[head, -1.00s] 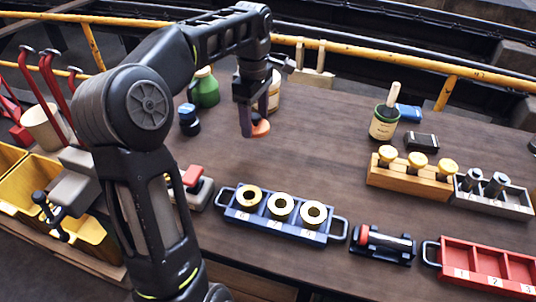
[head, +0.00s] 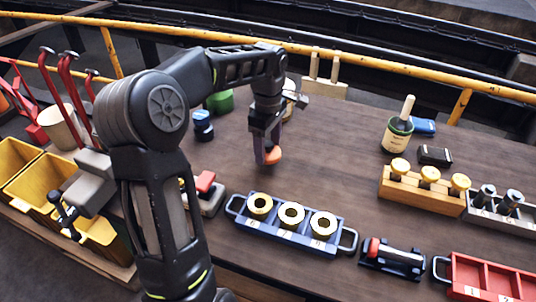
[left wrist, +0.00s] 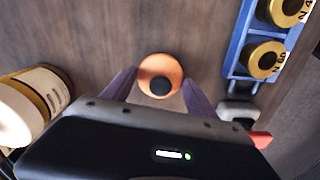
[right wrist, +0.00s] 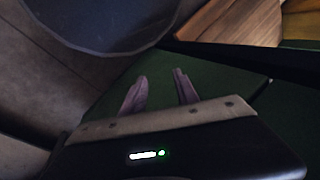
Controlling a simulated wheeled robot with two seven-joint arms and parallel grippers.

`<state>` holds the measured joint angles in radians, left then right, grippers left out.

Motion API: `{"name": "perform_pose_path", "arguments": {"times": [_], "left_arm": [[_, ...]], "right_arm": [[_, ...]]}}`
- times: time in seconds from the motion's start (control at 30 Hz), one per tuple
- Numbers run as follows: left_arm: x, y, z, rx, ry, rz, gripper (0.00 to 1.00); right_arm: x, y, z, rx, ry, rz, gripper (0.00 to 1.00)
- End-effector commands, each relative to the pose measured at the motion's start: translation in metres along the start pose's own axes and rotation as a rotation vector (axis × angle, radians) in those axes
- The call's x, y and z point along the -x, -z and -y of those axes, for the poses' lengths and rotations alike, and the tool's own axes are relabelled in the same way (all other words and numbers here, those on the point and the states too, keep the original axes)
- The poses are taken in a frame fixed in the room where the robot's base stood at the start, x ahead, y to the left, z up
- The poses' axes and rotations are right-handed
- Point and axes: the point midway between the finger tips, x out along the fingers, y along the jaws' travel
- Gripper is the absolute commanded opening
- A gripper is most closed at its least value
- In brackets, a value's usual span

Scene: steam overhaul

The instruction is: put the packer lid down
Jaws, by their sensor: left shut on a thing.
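The packer lid appears as an orange disc (head: 273,155) with a dark round knob in the left wrist view (left wrist: 160,77). My left gripper (head: 264,158) is shut on the packer lid, which sits between its fingertips over the brown table. I cannot tell whether the lid touches the table top. My right gripper (right wrist: 160,88) shows only in the right wrist view, with its two fingers apart and nothing between them, over a dark green surface.
A blue tray (head: 248,226) with brass rings is in front of the left gripper. A red-topped grey block (head: 205,190) stands left of it, and dark blue and green containers (head: 203,128) behind. A wooden rack (head: 410,194) stands to the right. Bare table (head: 330,150) lies between.

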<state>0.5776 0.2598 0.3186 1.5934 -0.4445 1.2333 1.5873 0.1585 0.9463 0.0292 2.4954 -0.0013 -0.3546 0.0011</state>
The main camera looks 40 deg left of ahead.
Motion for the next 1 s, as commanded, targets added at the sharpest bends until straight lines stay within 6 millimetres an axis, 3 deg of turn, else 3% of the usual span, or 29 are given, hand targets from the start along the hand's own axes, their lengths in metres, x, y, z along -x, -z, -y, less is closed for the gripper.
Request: {"name": "perform_pose_path", "arguments": {"times": [0.3, 0.7, 0.73, 1.0], "left_arm": [[-0.035, 0.0, 0.001, 0.0, 0.002, 0.001, 0.27], [-0.041, 0.0, 0.0, 0.0, 0.0, 0.0, 0.27], [-0.04, 0.0, 0.0, 0.0, 0.0, 0.0, 0.69], [-0.039, 0.0, 0.0, 0.0, 0.001, 0.0, 0.88]], "right_arm": [[0.004, 0.0, 0.002, 0.0, 0.0, 0.0, 0.36], [-0.001, 0.0, 0.0, 0.0, 0.0, 0.0, 0.36], [0.001, 0.0, 0.0, 0.0, 0.0, 0.0, 0.36], [0.001, 0.0, 0.001, 0.0, 0.0, 0.0, 0.36]]}}
